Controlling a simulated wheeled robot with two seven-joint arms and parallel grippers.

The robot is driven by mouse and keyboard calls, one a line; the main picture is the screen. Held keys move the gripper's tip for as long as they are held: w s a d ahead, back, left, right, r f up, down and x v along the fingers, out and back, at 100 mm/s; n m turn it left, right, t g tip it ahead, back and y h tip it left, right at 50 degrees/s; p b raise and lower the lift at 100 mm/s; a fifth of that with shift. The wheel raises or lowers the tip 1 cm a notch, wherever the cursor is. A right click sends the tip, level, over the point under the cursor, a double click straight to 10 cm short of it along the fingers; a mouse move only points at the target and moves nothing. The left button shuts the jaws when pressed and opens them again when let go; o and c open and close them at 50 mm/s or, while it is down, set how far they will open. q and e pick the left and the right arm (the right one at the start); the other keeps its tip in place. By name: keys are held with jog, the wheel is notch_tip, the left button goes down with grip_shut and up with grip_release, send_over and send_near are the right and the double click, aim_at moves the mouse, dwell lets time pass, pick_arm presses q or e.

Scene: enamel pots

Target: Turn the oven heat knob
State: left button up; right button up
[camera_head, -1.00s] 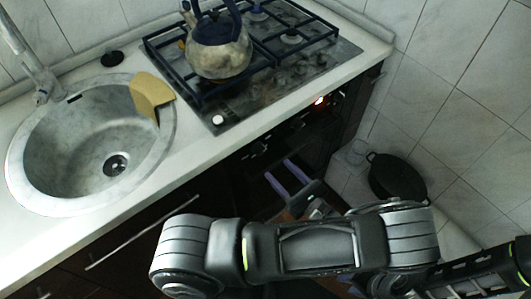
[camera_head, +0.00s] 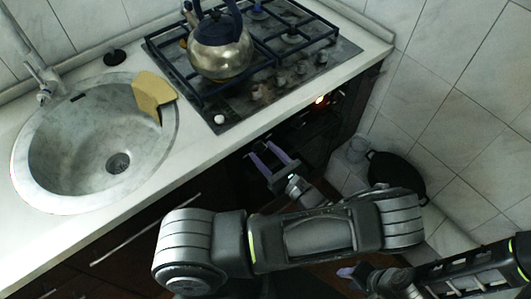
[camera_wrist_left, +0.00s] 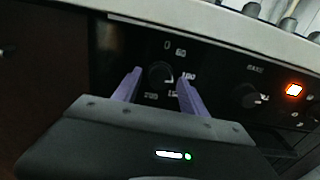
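The oven heat knob (camera_wrist_left: 161,74) is a dark round knob on the black oven panel, ringed by white temperature numbers. In the left wrist view it shows between the two purple fingers of my left gripper (camera_wrist_left: 159,79). In the head view my left gripper (camera_head: 261,150) is open at the oven front, just below the counter edge, and the knob cannot be made out there. I cannot tell whether the fingers touch the knob. My right gripper (camera_head: 345,272) is low at the bottom right, away from the oven, with its opening unclear.
A second knob (camera_wrist_left: 246,97) sits to the right, beside a lit orange lamp (camera_wrist_left: 294,90). The counter edge (camera_wrist_left: 240,31) overhangs the panel. Above are a hob with a kettle (camera_head: 221,48) and a sink (camera_head: 60,150). A black pan (camera_head: 397,175) stands at the right.

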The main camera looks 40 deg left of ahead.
pick_arm(q)
grip_shut()
dwell(0.3)
jog(key=shift+n+b, duration=0.3)
jog(key=shift+n, duration=0.2)
jog(key=n+b, duration=0.1)
jog(key=n, duration=0.1)
jog(key=shift+f+n, duration=0.1)
jog(key=shift+n, duration=0.2)
jog(key=n+b, duration=0.2)
jog(key=n, duration=0.2)
jog(key=n+b, duration=0.2)
jog(key=n, duration=0.3)
jog(key=shift+n+b, duration=0.9)
jog(key=shift+n, duration=1.1)
